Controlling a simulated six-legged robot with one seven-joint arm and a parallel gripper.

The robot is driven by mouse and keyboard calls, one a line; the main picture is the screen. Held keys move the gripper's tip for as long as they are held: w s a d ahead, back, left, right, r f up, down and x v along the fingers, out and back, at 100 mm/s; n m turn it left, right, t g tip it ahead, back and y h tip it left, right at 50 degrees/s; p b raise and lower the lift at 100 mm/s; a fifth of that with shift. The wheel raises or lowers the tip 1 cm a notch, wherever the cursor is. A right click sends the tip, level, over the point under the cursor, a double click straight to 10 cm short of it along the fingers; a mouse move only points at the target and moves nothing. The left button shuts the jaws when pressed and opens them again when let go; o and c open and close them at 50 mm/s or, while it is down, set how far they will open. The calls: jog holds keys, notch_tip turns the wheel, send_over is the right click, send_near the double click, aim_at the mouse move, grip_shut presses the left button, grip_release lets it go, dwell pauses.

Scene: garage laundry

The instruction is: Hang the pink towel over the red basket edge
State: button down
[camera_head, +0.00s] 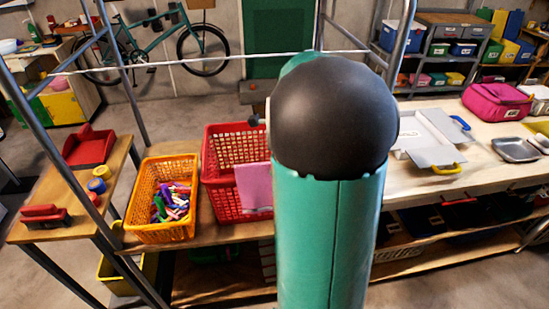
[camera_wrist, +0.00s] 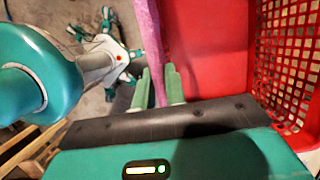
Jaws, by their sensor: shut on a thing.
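The red basket (camera_head: 225,190) stands on the bench in the head view, left of my arm. The pink towel (camera_head: 256,187) hangs against its near side, with its top at about the rim; my arm hides the towel's right part. In the wrist view the towel (camera_wrist: 149,38) is a narrow pink strip between the floor side and the red basket (camera_wrist: 290,60). My gripper (camera_wrist: 159,72) has its two green fingers shut on the towel, beside the basket wall. My arm hides the gripper in the head view.
An orange basket (camera_head: 136,218) holding several coloured clothespins stands left of the red basket. A white line (camera_head: 225,59) runs across above the bench between metal frame posts. Grey folding boards (camera_head: 432,150) and a pink bag (camera_head: 497,100) lie to the right.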

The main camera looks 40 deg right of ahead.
jog(key=shift+f, duration=1.75)
jog(key=c, duration=1.4)
grip_release()
jog(key=shift+o, duration=0.2)
jog(key=shift+r, duration=0.15)
jog(key=v, duration=1.3)
jog(key=shift+r, duration=0.3)
jog(key=shift+d, duration=0.1)
